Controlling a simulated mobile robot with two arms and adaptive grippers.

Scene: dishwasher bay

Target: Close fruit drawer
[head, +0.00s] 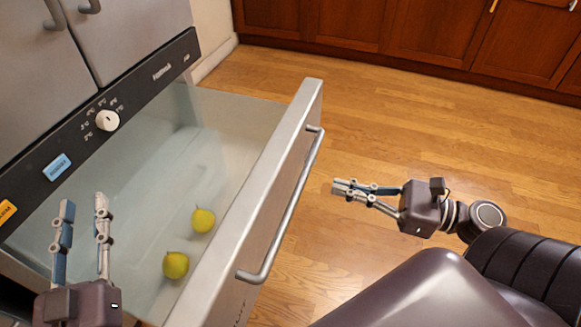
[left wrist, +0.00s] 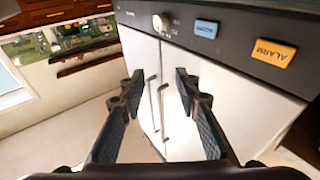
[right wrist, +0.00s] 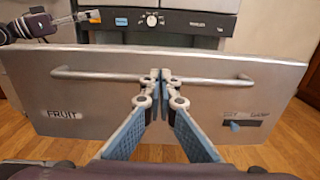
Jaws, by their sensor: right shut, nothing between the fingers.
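The fruit drawer (head: 262,185) is pulled far out of the fridge in the head view. Two yellow-green fruits (head: 175,265) lie inside it. Its front panel (right wrist: 205,110) fills the right wrist view, with a FRUIT label (right wrist: 65,115) at the left and a long bar handle (head: 284,215) across it. My right gripper (head: 336,188) is shut and empty, in front of the drawer front and apart from it in the head view. My left gripper (head: 83,203) is open and empty, over the drawer's left part in the head view, with its fingers apart in the left wrist view (left wrist: 155,80).
The fridge's control panel (head: 133,90) has a white knob (head: 107,120) and blue and orange buttons above the drawer. Grey doors with handles are above it. Wooden cabinets (head: 400,30) line the back. The wooden floor (head: 420,110) right of the drawer is clear.

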